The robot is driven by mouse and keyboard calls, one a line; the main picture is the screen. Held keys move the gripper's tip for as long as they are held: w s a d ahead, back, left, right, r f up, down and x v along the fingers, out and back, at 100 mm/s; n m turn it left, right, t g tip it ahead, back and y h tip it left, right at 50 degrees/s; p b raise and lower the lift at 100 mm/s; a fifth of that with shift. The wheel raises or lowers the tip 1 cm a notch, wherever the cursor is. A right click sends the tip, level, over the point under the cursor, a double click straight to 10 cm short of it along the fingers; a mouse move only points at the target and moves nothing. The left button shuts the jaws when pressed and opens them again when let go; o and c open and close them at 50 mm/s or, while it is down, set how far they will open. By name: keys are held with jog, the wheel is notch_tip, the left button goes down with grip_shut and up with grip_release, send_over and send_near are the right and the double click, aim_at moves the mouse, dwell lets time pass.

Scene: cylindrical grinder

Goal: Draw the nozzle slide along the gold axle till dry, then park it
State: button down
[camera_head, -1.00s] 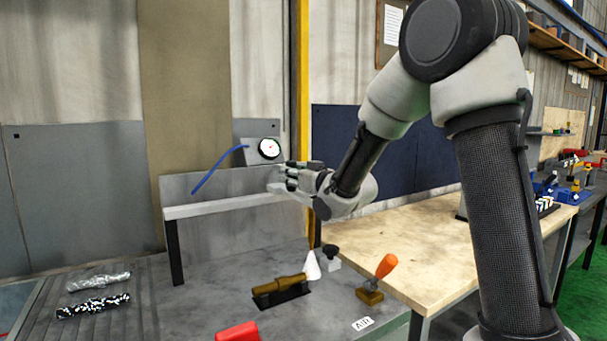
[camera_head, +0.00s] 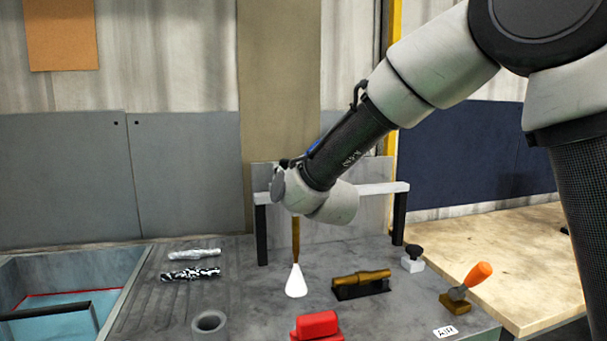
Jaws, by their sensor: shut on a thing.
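The gold axle (camera_head: 362,276) lies level in a black cradle on the grey bench. A brass-coloured nozzle tube (camera_head: 296,240) hangs down in front of the white rail, with a white cone (camera_head: 296,282) at its lower end. The cone stands to the left of the axle, apart from it in this view. My gripper (camera_head: 279,184) is at the left part of the white rail (camera_head: 378,188), directly above the tube. It is shut on the nozzle slide, whose body is mostly hidden behind my wrist and fingers.
An orange-handled lever (camera_head: 477,274) and a black knob on a white block (camera_head: 413,258) stand right of the axle. A red block (camera_head: 318,325) and a grey cup (camera_head: 209,321) are in front. Silver (camera_head: 194,254) and speckled (camera_head: 190,274) rods lie left. The rail stands on black posts.

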jog(key=shift+s+a, duration=0.15)
jog(key=shift+a, duration=0.15)
jog(key=c, duration=1.1)
grip_release()
jog(key=shift+a, duration=0.15)
jog(key=v, duration=1.2)
